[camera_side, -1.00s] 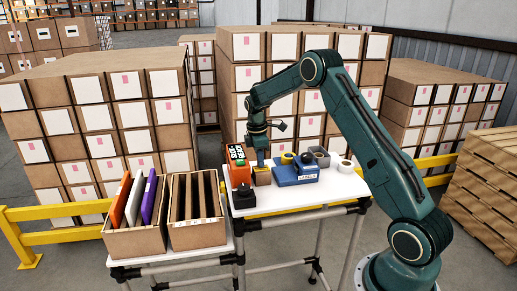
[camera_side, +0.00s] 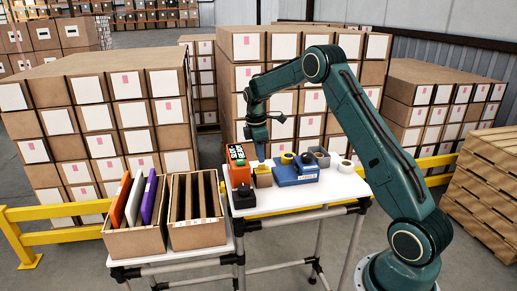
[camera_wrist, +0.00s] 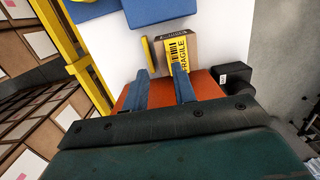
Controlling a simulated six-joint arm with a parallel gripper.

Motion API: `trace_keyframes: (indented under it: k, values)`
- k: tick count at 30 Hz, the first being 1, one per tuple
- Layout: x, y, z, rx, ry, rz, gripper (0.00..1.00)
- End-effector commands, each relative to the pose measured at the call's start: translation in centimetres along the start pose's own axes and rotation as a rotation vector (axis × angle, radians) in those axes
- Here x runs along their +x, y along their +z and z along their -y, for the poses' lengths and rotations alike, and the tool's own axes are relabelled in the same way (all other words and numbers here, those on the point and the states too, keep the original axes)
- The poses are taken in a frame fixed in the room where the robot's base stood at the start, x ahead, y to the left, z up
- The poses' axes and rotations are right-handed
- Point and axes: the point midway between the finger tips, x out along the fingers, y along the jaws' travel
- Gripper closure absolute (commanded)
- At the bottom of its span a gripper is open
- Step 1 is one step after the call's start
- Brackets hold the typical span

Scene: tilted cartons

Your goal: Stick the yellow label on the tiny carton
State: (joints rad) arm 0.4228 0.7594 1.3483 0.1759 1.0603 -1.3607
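The tiny carton (camera_side: 263,181) stands on the white table beside the blue label dispenser (camera_side: 297,174). In the wrist view the carton (camera_wrist: 191,44) is brown, and the yellow label (camera_wrist: 178,56), printed FRAGILE with a barcode, lies on it. The label's near end is partly hidden by my right finger. My gripper (camera_wrist: 160,74) is open, its two blue fingers apart with nothing seen between them. In the side view my gripper (camera_side: 260,158) is just above the carton; whether a finger touches the label is unclear.
An orange device (camera_side: 239,172) and a black box (camera_side: 243,197) stand left of the carton. A narrow yellow piece (camera_wrist: 148,53) is beside the carton.

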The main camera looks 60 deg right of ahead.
Motion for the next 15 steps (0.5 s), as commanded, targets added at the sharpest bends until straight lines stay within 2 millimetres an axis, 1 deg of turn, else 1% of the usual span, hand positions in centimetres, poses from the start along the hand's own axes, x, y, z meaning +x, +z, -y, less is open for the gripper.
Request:
trace_keyframes:
  k: [1,9,15]
  values:
    - [-0.8,0.0,-0.1,0.000,0.003,-0.001,0.73]
    - [-5.5,-0.1,-0.1,0.000,0.004,-0.002,0.73]
    - [-8.6,-0.1,0.0,-0.001,0.002,-0.002,0.73]
